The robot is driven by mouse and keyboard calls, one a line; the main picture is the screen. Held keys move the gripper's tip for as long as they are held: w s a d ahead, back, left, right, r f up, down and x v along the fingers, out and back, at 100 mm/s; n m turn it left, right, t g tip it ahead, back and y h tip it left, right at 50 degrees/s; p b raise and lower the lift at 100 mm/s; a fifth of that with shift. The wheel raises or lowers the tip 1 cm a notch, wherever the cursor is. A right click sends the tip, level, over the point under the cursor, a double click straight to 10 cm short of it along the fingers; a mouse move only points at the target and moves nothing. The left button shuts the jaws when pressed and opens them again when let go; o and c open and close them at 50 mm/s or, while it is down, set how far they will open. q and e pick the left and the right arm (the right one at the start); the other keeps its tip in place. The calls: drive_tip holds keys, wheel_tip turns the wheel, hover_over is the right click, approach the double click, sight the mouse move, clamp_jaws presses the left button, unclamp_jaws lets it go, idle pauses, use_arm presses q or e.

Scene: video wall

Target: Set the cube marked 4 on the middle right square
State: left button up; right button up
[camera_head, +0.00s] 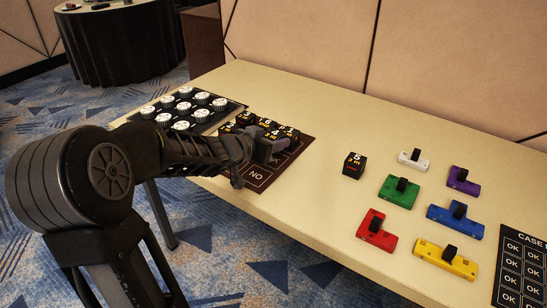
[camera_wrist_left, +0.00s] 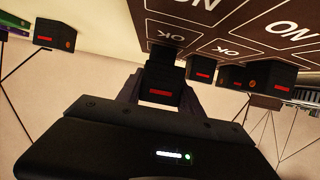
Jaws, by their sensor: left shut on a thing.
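My left gripper (camera_head: 268,149) reaches in from the left over the dark mat (camera_head: 255,180) with printed squares, one reading NO. It is shut on a black cube. In the left wrist view this cube (camera_wrist_left: 161,84) sits between the fingers, close to the mat; its number is hidden there. In the head view a top marked 4 (camera_head: 275,133) shows just behind the fingers, which fits the held cube. I cannot tell for sure whether it touches the mat. The middle right square is not clearly visible behind the gripper. My right gripper is not in view.
Other black numbered cubes stand close around, including the cube marked 3 (camera_head: 291,131). The cube marked 5 (camera_head: 354,165) stands apart on the table (camera_head: 330,235). A tray of white knobs (camera_head: 182,107) lies behind left; coloured switch blocks (camera_head: 398,191) stand right.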

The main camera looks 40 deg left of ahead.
use_arm(q)
drive_tip(key=shift+r, duration=0.1)
wheel_tip(320, 180, down, 4)
drive_tip(key=shift+b, duration=1.2)
drive_tip(key=shift+r, duration=0.15)
drive_tip(key=o, duration=1.4)
